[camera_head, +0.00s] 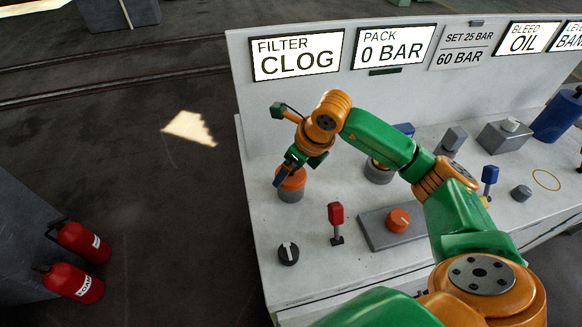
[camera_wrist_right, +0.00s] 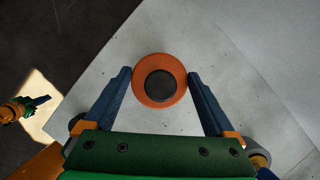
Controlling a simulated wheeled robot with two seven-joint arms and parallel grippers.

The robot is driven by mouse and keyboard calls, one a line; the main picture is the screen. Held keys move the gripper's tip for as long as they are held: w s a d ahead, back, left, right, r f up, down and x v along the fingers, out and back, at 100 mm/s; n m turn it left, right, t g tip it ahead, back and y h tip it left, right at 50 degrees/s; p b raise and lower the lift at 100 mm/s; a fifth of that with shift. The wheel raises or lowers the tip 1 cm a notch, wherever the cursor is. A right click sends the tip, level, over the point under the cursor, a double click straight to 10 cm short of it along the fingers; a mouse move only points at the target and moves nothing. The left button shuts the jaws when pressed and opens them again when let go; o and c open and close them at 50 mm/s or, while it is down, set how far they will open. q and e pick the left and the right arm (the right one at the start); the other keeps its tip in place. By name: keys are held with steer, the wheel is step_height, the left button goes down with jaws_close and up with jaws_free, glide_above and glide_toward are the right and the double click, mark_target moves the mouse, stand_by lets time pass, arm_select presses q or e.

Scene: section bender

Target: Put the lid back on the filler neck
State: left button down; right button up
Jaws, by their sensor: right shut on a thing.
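An orange round lid (camera_wrist_right: 143,91) with a dark middle sits between the fingertips of my right gripper (camera_wrist_right: 160,82) in the right wrist view. The blue fingers touch its two sides. In the head view my right gripper (camera_head: 291,160) points down at the orange lid (camera_head: 291,179) near the left end of the bench. A short grey cylinder (camera_head: 290,195), seemingly the filler neck, stands directly below the lid; I cannot tell whether the lid is seated on it. What appears to be my left gripper (camera_wrist_right: 38,103) shows small at the left of the wrist view; its opening is unclear.
A black knob (camera_head: 288,252), a red lever (camera_head: 336,220) and a grey plate (camera_head: 375,232) with an orange knob stand in front on the bench. Another grey cylinder (camera_head: 378,174) is partly behind my arm. A yellow ring (camera_head: 546,170) marks an empty spot at right.

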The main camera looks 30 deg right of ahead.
steer(key=shift+f, duration=0.1)
stand_by(0.5)
steer(key=o, duration=1.1)
step_height(320, 180, up, 7)
steer(key=p, duration=0.5)
jaws_close()
